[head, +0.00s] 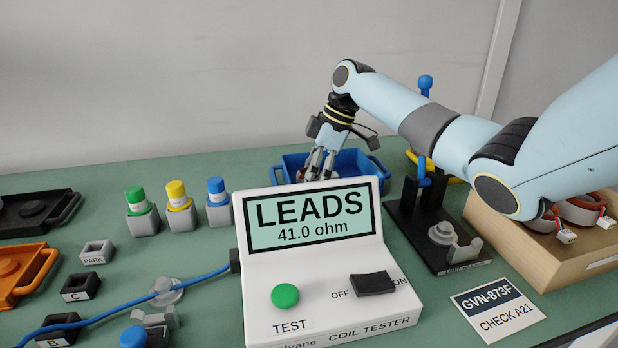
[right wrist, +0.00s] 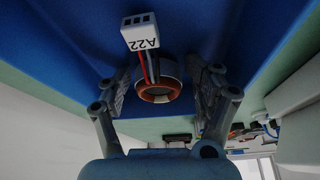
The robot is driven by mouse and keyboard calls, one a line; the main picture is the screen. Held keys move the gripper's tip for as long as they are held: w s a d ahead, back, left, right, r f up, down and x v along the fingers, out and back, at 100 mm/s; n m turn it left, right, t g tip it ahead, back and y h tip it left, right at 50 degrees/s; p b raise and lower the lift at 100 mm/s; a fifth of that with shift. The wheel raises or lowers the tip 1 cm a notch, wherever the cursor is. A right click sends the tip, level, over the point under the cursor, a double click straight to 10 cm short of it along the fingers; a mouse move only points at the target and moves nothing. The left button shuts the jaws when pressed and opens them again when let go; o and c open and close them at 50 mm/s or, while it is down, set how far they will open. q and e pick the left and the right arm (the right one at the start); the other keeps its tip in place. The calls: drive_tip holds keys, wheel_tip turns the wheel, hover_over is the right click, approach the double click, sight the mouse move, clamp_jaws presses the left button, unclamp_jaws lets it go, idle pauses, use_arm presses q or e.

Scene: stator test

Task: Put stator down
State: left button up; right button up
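In the right wrist view, a stator (right wrist: 158,91) with a copper-coloured ring sits between my right gripper's fingers. Its leads run to a white connector (right wrist: 140,31) marked A22. My right gripper (right wrist: 158,92) looks open, with a narrow gap on each side of the stator. In the head view, my right gripper (head: 320,168) points down into the blue tray (head: 350,160) behind the tester. The tester hides the fingertips' lower part and most of the stator there. My left gripper is not in view.
The white coil tester (head: 330,295) reads LEADS 41.0 ohm. A black fixture (head: 420,215) and a wooden box (head: 545,250) with stators stand at right. Bottles (head: 178,205), an orange tray (head: 22,270) and a black tray (head: 35,210) are at left. A blue cable (head: 110,305) crosses the front.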

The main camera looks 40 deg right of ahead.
sight(331, 177)
drive_tip(key=p+v, duration=1.2)
drive_tip(key=shift+r, duration=0.4)
drive_tip(key=shift+w+f, duration=0.1)
drive_tip(key=shift+a, duration=0.1)
